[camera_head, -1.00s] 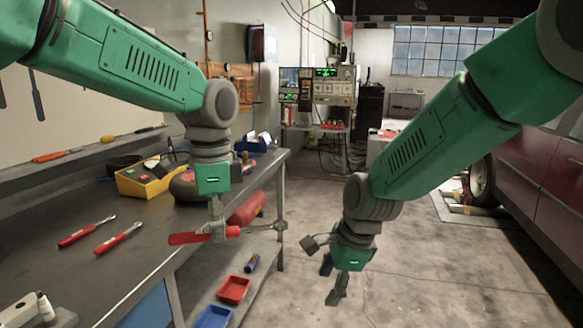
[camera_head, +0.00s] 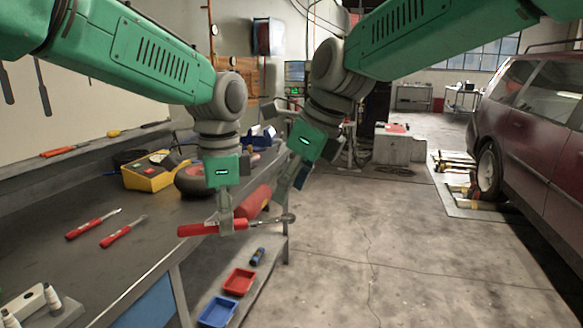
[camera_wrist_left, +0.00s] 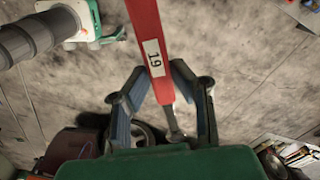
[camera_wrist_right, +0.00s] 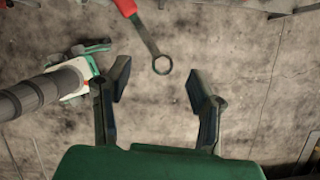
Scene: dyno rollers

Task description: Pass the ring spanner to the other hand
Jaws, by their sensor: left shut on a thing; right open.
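The ring spanner has a red handle (camera_head: 198,229) and a metal shaft ending in a ring (camera_head: 288,218) at the right. My left gripper (camera_head: 226,226) is shut on the handle and holds it roughly level by the bench edge. The left wrist view shows the red handle with a "19" label (camera_wrist_left: 153,58) between the fingers. My right gripper (camera_head: 284,203) points down close to the ring end. In the right wrist view its fingers (camera_wrist_right: 157,82) are open, with the ring (camera_wrist_right: 162,65) just beyond and between the tips, apparently untouched.
The workbench (camera_head: 145,240) on the left carries two red-handled tools (camera_head: 123,231) and a yellow box (camera_head: 150,172). A red tray (camera_head: 239,281) and a blue tray (camera_head: 217,311) sit on the lower shelf. Open floor lies to the right, with a car (camera_head: 545,150) beyond.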

